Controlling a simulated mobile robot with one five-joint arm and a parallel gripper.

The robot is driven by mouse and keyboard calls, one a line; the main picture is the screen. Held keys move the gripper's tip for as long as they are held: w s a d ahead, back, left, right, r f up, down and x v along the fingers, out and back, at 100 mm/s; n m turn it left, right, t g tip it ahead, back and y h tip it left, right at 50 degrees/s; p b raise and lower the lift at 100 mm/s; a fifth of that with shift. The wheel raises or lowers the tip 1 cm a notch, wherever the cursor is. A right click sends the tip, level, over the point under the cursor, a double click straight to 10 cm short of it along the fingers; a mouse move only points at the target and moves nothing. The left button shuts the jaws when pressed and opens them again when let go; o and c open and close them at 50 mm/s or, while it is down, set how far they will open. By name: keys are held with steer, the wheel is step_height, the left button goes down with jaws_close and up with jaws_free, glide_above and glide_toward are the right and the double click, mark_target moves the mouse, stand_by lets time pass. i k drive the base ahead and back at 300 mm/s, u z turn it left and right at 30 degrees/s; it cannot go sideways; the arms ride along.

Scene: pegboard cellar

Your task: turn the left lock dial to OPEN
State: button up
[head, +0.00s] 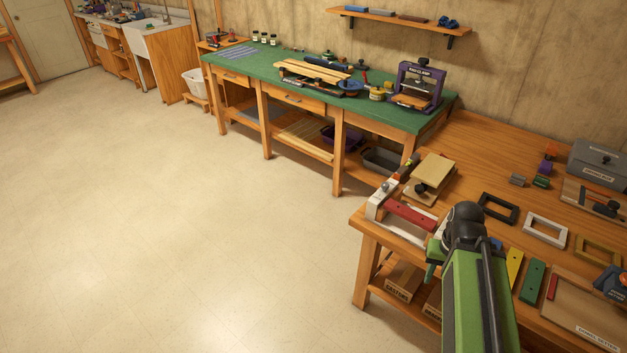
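I cannot make out a lock dial or an OPEN mark in the head view. A grey lidded box (598,164) with a dark knob on top and a small label stands at the right on the wooden bench; I cannot tell whether it bears a dial. My green arm with its black joint reaches over the front of this bench. What seems to be part of my gripper (434,262) shows left of the arm, near the bench's front edge. Its fingers are mostly hidden, so I cannot tell whether it is open or shut.
The wooden bench (478,150) carries a red-and-white clamp (408,214), several frames, and green and yellow bars. A green-topped workbench (262,62) with tools and a purple press (416,84) stands behind. The pale floor (150,210) at left is clear.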

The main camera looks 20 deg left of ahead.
mark_target(385, 185)
steer(key=u, duration=0.25)
steer(key=i, duration=0.95)
steer(key=u, duration=0.15)
